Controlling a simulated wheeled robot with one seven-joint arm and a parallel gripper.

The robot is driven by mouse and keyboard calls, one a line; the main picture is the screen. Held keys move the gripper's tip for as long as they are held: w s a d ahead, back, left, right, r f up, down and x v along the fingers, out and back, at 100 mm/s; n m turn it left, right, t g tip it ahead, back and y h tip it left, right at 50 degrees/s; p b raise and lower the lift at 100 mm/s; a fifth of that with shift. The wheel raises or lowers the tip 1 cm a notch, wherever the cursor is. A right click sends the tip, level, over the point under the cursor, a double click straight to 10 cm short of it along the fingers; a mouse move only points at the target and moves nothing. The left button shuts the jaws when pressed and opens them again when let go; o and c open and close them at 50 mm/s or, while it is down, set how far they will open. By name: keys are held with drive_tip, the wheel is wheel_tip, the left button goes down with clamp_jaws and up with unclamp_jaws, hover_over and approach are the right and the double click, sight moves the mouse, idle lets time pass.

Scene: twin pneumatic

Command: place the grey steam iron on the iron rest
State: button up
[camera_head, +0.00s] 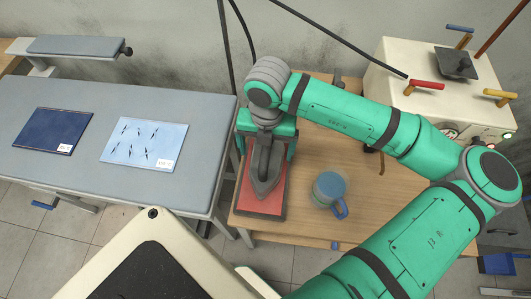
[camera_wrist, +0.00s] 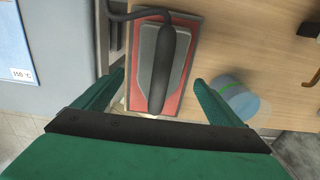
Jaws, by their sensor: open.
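The grey steam iron (camera_head: 264,178) lies on the red pad of the iron rest (camera_head: 250,206), its pointed tip toward the front in the head view. In the wrist view the iron's dark handle (camera_wrist: 160,70) runs lengthwise over its grey body, with the red rest (camera_wrist: 138,106) showing around it. My gripper (camera_head: 266,150) is open over the back part of the iron. In the wrist view the fingers of my gripper (camera_wrist: 158,79) stand apart on either side of the handle, with gaps between. My arm hides the back of the iron in the head view.
A grey ironing board (camera_head: 70,105) with a dark blue cloth (camera_head: 50,130) and a light blue cloth (camera_head: 144,143) is at left. A cream machine (camera_head: 395,60) stands back right. Black hoses hang behind.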

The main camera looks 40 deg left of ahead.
wheel_tip(320, 180, up, 8)
drive_tip(key=shift+w+r, duration=0.1)
idle(0.8)
